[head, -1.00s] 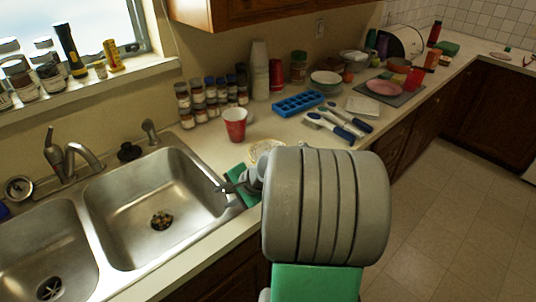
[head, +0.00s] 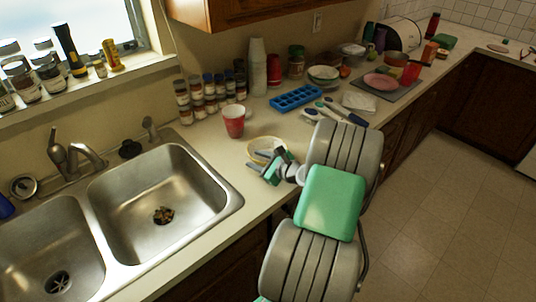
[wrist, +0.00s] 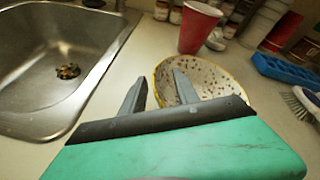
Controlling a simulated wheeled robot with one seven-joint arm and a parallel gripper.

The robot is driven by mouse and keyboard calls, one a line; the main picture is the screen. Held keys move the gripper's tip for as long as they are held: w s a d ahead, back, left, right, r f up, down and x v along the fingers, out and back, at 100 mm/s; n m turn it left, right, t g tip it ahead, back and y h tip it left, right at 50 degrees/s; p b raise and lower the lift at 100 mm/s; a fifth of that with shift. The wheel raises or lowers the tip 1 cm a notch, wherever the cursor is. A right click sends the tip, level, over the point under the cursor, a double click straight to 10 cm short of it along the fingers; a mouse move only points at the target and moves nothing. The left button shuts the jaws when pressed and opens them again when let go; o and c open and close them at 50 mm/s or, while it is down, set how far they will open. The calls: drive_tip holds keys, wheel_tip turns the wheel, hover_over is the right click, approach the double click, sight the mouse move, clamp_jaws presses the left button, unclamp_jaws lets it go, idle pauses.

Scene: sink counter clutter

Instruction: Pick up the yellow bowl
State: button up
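The yellow bowl (head: 266,145) is a shallow pale bowl with a yellow rim, on the counter to the right of the sink. In the wrist view its speckled inside (wrist: 213,80) shows, and its near part is hidden by my gripper. My gripper (head: 257,162) is at the near side of the bowl in the head view.
A red cup (head: 233,121) stands just behind and left of the bowl. The double sink (head: 160,195) is to the left. Brushes (head: 335,113) and a blue ice tray (head: 297,98) lie to the right, and several spice jars (head: 205,97) stand behind.

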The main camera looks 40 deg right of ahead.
drive_tip(key=shift+s, duration=0.1)
drive_tip(key=shift+c, duration=0.4)
clamp_jaws()
idle(0.8)
